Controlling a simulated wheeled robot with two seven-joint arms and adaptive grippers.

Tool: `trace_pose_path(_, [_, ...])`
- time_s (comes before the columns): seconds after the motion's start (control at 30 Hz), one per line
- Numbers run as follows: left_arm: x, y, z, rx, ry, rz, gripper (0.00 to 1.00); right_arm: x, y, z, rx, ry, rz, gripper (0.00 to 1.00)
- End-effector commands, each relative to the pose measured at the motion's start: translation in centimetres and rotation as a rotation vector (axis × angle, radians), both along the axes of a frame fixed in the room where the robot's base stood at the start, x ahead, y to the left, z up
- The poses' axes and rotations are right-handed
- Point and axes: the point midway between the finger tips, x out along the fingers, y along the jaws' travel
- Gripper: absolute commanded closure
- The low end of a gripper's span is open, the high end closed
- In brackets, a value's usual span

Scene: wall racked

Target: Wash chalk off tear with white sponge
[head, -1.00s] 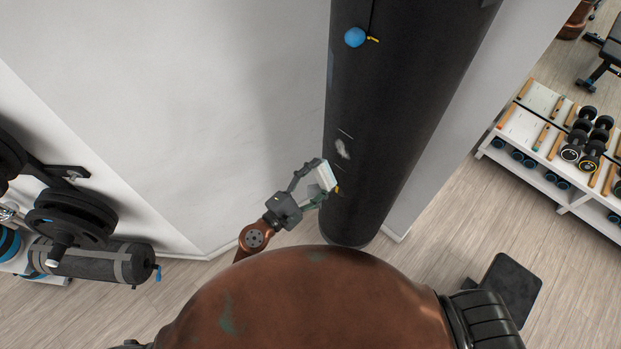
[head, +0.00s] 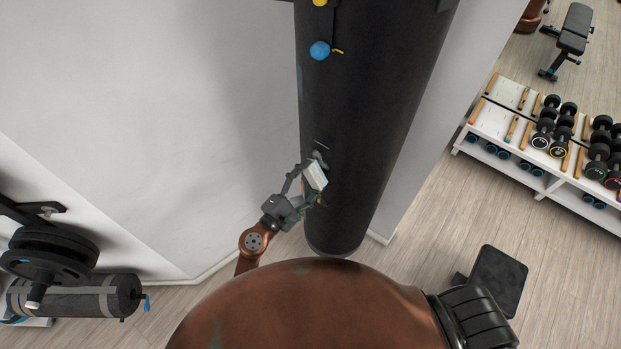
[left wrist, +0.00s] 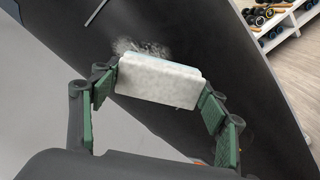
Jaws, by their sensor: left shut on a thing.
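My left gripper (head: 302,182) is shut on the white sponge (head: 315,175), in front of the tall black punching bag (head: 365,110). In the left wrist view the sponge (left wrist: 160,82) sits crosswise between the green-padded fingers, with a pale blue strip along its far edge. The chalk smudge (left wrist: 140,47) shows on the bag just past the sponge, partly covered by it. In the head view only a little of the chalk (head: 319,157) shows above the sponge. I cannot tell whether the sponge touches the bag. A thin pale line, perhaps the tear (left wrist: 97,12), lies near the chalk. My right gripper is not in view.
A blue ball (head: 320,50) hangs by the upper bag. A white rack with dumbbells (head: 545,140) stands right, and black weight plates (head: 50,250) hang at the left wall. A dark bench pad (head: 498,280) is at lower right. Floor between bag and rack is clear.

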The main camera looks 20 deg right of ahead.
Motion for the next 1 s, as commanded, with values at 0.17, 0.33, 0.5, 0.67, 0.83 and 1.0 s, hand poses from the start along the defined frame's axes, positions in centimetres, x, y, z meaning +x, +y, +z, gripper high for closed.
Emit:
trace_pose_path(0.17, [0.0, 0.0, 0.0, 0.0, 0.0, 0.0, 0.51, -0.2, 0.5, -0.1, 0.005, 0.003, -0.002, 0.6])
trace_pose_path(0.33, [0.1, -0.1, 0.0, 0.0, 0.0, -0.001, 0.51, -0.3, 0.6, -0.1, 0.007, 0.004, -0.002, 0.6])
trace_pose_path(0.5, [0.3, -0.4, 0.0, 0.0, 0.001, -0.001, 0.51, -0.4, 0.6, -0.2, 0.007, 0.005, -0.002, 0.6])
trace_pose_path(0.67, [0.5, -0.7, 0.0, 0.0, 0.001, -0.001, 0.51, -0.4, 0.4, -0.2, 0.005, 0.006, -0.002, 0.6])
trace_pose_path(0.83, [0.7, -0.9, 0.0, 0.0, 0.0, 0.0, 0.51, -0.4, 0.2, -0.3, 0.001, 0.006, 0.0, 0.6])
trace_pose_path(1.0, [0.9, -1.2, 0.0, 0.0, -0.001, -0.001, 0.51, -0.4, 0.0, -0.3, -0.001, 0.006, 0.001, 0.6])
